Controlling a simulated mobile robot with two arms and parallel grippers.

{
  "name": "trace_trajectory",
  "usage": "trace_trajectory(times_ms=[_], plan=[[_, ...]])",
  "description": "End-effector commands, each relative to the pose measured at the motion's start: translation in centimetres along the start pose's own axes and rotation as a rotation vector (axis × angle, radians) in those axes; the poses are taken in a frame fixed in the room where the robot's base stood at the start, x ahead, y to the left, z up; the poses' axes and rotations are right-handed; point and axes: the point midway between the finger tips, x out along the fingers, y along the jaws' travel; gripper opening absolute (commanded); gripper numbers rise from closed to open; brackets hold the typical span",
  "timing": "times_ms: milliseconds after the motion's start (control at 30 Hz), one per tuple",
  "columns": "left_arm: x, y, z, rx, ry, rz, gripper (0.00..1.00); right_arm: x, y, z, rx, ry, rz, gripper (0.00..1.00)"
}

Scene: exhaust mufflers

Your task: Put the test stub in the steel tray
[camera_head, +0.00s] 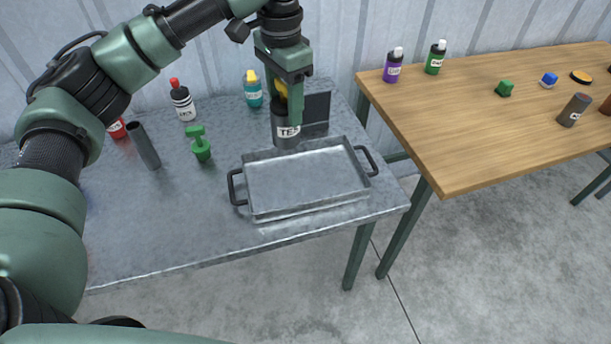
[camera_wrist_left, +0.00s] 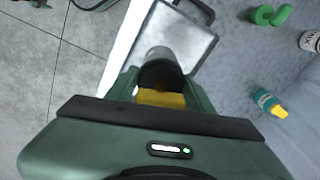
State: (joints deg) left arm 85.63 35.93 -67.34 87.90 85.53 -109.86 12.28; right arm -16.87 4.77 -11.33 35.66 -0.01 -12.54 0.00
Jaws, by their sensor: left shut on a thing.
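The test stub (camera_head: 287,134) is a dark cylinder with a light band lettered "TES". My left gripper (camera_head: 284,95) is shut on its upper part and holds it upright at the back edge of the steel tray. In the left wrist view the stub (camera_wrist_left: 161,68) shows between the fingers, with a yellow part at its near end. The steel tray (camera_head: 306,183) is a shallow empty rectangle with two dark handles, on the grey table; part of it shows in the left wrist view (camera_wrist_left: 190,28). I cannot tell the stub's height above the tray. My right gripper is not in view.
Behind the stub stands a dark panel (camera_head: 317,113). Left of the tray are a green clamp-like piece (camera_head: 201,145), a grey tube (camera_head: 144,146), a white-and-black bottle (camera_head: 182,101) and a teal bottle (camera_head: 253,91). A wooden table (camera_head: 470,120) with several items stands right, across a gap.

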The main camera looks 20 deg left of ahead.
Motion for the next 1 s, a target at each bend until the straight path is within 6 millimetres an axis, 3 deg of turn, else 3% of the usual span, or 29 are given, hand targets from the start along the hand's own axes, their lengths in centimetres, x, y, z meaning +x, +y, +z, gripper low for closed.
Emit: trace_trajectory(times_ms=[133, 367, 567, 800, 1000], plan=[[-1.5, -1.4, -1.7, 0.188, 0.001, 0.004, 0.06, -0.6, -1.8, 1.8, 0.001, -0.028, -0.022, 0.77], [-1.5, -2.2, -2.4, 0.332, -0.001, 0.002, 0.06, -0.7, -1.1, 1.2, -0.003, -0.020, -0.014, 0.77], [2.6, -2.3, -2.2, 0.339, -0.005, 0.002, 0.06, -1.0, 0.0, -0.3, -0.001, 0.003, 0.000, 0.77], [9.1, -2.2, -2.2, 0.338, -0.004, 0.001, 0.06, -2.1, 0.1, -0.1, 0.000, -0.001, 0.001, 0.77], [12.8, -2.2, -2.3, 0.338, -0.001, -0.001, 0.06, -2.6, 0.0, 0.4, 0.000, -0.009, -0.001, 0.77]])
